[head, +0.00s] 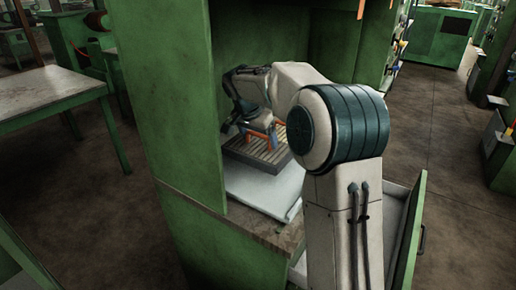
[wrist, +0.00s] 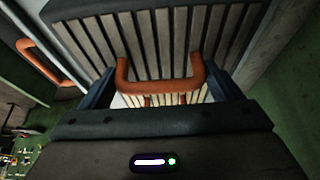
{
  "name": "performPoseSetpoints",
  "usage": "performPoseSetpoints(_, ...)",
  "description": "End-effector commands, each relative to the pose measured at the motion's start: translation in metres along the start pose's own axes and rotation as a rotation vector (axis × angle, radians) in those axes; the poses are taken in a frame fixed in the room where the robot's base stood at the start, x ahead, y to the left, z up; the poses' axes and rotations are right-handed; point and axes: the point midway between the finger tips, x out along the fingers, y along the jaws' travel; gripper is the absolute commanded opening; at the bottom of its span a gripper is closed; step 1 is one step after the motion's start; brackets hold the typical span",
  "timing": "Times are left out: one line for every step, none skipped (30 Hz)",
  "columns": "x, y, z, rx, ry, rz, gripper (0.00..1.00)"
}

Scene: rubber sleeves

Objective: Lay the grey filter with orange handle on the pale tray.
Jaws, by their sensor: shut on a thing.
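The grey slatted filter (head: 262,152) is inside the green cabinet in the head view, just behind the pale tray (head: 262,188). I cannot tell whether it rests on the tray's far part or hangs above it. My gripper (wrist: 160,90) is shut on the filter's orange handle (wrist: 160,84), which lies between the two dark fingers in the wrist view. The filter's slats (wrist: 165,42) fill the top of that view. In the head view my arm hides much of the gripper and part of the filter.
Another orange handle (wrist: 45,62) shows at the left of the wrist view; what it belongs to is unclear. The cabinet's green side wall (head: 165,90) stands close on the left. An open drawer (head: 408,225) juts out at the lower right.

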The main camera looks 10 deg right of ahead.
Motion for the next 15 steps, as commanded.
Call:
performPoseSetpoints(0.004,0.000,0.002,0.000,-0.001,0.001,0.42)
performPoseSetpoints(0.007,0.000,0.003,0.000,-0.001,0.002,0.42)
performPoseSetpoints(0.013,0.000,0.005,0.000,-0.001,0.002,0.42)
performPoseSetpoints(0.017,0.000,0.007,-0.001,-0.001,0.001,0.42)
performPoseSetpoints(0.021,0.000,0.009,-0.002,-0.002,0.002,0.42)
performPoseSetpoints(0.027,0.000,0.011,-0.001,-0.002,0.001,0.42)
performPoseSetpoints(0.030,0.000,0.013,0.000,-0.001,0.001,0.42)
performPoseSetpoints(0.033,0.001,0.014,0.000,-0.001,0.001,0.42)
performPoseSetpoints(0.035,0.001,0.014,0.000,0.000,0.001,0.42)
performPoseSetpoints(0.035,0.000,0.014,0.000,0.001,0.000,0.42)
performPoseSetpoints(0.035,0.000,0.014,0.000,0.001,0.000,0.42)
performPoseSetpoints(0.035,0.000,0.014,0.000,0.001,-0.001,0.42)
performPoseSetpoints(0.035,0.000,0.014,0.000,0.001,-0.001,0.42)
performPoseSetpoints(0.035,0.000,0.014,0.000,0.001,-0.001,0.42)
performPoseSetpoints(0.035,0.000,0.014,0.000,0.001,-0.001,0.42)
